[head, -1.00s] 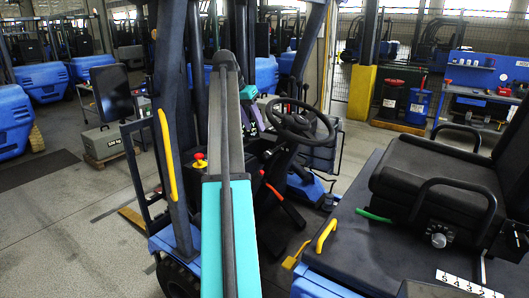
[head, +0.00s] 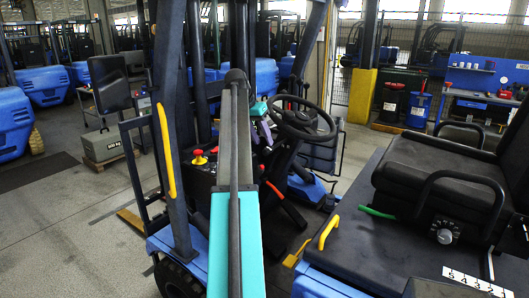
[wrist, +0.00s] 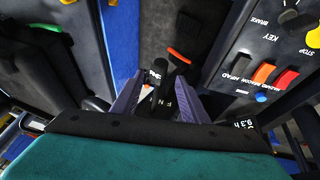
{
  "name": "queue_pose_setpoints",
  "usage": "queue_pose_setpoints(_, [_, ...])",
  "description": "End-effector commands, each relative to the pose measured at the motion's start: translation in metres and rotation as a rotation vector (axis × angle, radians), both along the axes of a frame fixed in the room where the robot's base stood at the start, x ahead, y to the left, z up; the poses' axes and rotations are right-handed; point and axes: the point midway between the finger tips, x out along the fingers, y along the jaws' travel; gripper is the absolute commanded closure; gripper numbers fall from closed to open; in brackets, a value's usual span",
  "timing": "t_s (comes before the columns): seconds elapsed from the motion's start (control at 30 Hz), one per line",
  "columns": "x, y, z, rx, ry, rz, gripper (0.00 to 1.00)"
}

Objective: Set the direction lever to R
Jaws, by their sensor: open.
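My gripper (wrist: 160,105) has two purple fingers that stand apart in the wrist view. Between them is a dark panel with white letters, of which F and N can be read. A dark, slim shape between the fingers looks like the direction lever (wrist: 149,98); its position and whether a finger touches it cannot be told. In the head view my gripper (head: 264,132) is small, just left of the steering wheel, and the lever cannot be made out.
The black steering wheel (head: 304,120) is close to the right of my gripper. An orange-tipped handle (wrist: 180,56) lies beyond the fingers. A switch panel (wrist: 262,65) is at the right. A red knob (head: 199,157) and a black seat (head: 440,180) flank my arm.

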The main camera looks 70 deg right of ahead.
Motion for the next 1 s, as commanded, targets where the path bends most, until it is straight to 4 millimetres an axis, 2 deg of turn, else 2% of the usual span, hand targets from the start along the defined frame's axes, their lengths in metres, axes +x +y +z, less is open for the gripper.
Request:
queue_pose_setpoints(0.03, [-0.002,-0.002,-0.010,0.001,0.000,0.000,0.60])
queue_pose_setpoints(0.1, [-0.004,-0.005,-0.018,0.000,0.000,0.000,0.60])
queue_pose_setpoints(0.3, [-0.008,-0.012,-0.034,-0.001,-0.001,0.001,0.60])
queue_pose_setpoints(0.77, [-0.009,-0.014,-0.041,-0.001,0.000,0.002,0.60])
queue_pose_setpoints(0.8, [-0.009,-0.014,-0.041,-0.001,0.000,0.002,0.61])
queue_pose_setpoints(0.87, [-0.009,-0.014,-0.040,-0.001,0.000,0.002,0.72])
queue_pose_setpoints(1.0, [-0.009,-0.014,-0.040,-0.001,0.000,0.002,0.95])
